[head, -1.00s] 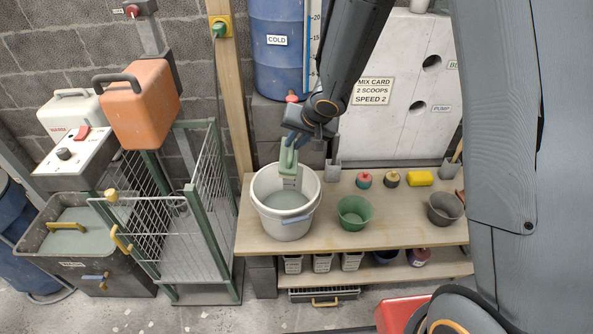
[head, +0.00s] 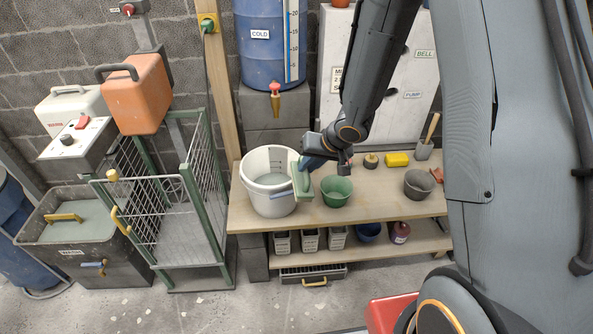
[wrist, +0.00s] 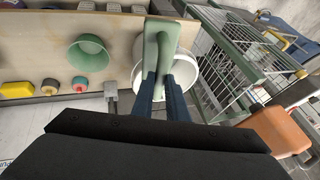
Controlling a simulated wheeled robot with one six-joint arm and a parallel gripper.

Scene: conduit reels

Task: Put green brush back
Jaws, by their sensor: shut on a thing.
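The green brush (head: 302,184) is in my gripper (head: 310,164), which is shut on it. In the head view the brush hangs in front of the right rim of the white bucket (head: 262,202), between the bucket and the green bowl (head: 336,191). I cannot tell whether it touches the rim. In the wrist view the brush (wrist: 165,38) lies between my two blue fingers (wrist: 163,82), in front of the bucket, hiding part of it. The bucket stands on the wooden bench (head: 330,217) and holds greyish liquid.
A grey bowl (head: 419,185), a yellow sponge (head: 397,159) and a trowel (head: 425,145) are on the bench's right part. A blue barrel (head: 262,60) with a tap stands behind the bucket. A wire cage (head: 205,180) and a dark tub (head: 48,245) are at left.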

